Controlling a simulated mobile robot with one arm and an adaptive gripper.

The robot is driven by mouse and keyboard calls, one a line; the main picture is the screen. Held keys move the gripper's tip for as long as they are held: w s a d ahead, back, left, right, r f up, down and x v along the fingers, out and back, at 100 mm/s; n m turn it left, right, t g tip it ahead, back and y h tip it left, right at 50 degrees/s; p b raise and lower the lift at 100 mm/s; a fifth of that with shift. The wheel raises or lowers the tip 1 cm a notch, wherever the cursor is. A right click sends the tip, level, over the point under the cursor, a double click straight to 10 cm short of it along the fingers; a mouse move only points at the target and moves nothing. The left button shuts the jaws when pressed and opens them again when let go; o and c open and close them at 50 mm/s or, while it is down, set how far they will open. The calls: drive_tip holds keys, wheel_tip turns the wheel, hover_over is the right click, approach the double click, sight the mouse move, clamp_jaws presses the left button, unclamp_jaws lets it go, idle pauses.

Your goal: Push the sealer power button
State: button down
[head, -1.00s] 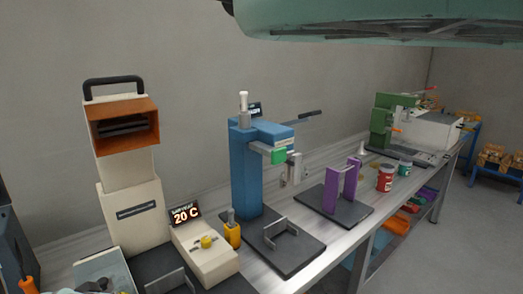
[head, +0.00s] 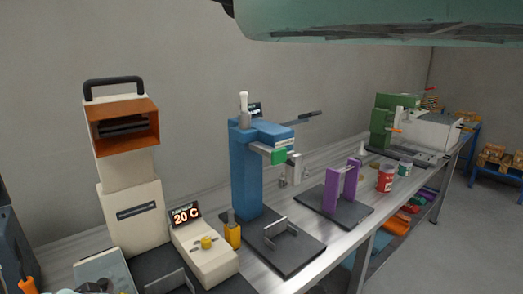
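The machine that looks like the sealer is a cream-white unit (head: 132,214) at the left of the bench, with an orange hood (head: 124,128) and a black top handle. A low white control box (head: 206,256) stands in front of it, with a yellow knob (head: 207,243) on top. A small display (head: 186,215) behind the box reads 20 C. I cannot tell which part is the power button. My gripper is not in view. A pale green part, probably of my own arm, crosses the top right.
A blue press (head: 247,172) on a dark base stands right of the control box, with a yellow holder (head: 233,235) between them. A purple fixture (head: 333,190), a red can (head: 385,178) and a green machine (head: 383,124) stand farther right.

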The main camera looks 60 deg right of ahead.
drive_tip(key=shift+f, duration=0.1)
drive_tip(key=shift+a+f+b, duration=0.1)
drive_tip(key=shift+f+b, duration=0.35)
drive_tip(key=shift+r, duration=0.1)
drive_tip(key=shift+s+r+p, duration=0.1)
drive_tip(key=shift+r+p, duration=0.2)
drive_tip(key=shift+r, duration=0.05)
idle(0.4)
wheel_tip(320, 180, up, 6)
drive_tip(key=p, duration=0.4)
